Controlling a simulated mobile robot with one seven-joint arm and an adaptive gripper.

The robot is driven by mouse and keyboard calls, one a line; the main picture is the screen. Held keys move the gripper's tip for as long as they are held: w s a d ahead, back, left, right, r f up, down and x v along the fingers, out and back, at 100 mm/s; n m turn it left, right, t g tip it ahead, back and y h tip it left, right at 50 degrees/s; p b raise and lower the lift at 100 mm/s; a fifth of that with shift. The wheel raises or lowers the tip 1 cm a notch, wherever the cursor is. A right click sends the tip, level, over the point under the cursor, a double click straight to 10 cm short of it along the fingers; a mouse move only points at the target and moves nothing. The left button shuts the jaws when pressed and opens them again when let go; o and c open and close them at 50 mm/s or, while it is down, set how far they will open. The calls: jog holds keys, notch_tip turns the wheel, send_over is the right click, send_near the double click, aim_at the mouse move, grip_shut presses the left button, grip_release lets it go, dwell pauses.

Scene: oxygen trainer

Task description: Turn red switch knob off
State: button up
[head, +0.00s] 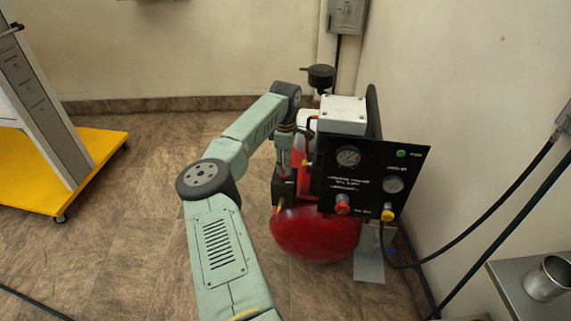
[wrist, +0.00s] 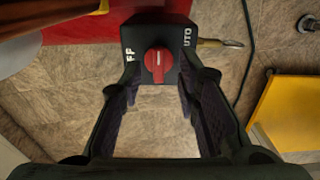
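The red switch knob (wrist: 158,62) sits on the face of a black switch box (wrist: 140,30) in the wrist view. Partly visible lettering flanks it, "FF" on the left and "UTO" on the right. The knob's raised grip stands upright in the picture. My gripper (wrist: 158,80) is open, with one dark finger on each side of the knob and nothing between them but the knob's area. I cannot tell whether the fingertips touch the box. In the head view my arm reaches to the left side of the compressor; the knob is hidden there.
The red compressor tank (head: 315,235) stands by the right wall, with a black gauge panel (head: 375,165) carrying another red knob (head: 342,205) and a yellow one (head: 388,213). A yellow-based cart (head: 95,150) is at the left. A metal table (head: 520,290) is at the lower right.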

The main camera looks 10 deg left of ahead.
jog(key=shift+f, duration=1.15)
jog(key=shift+c, duration=0.6)
grip_shut()
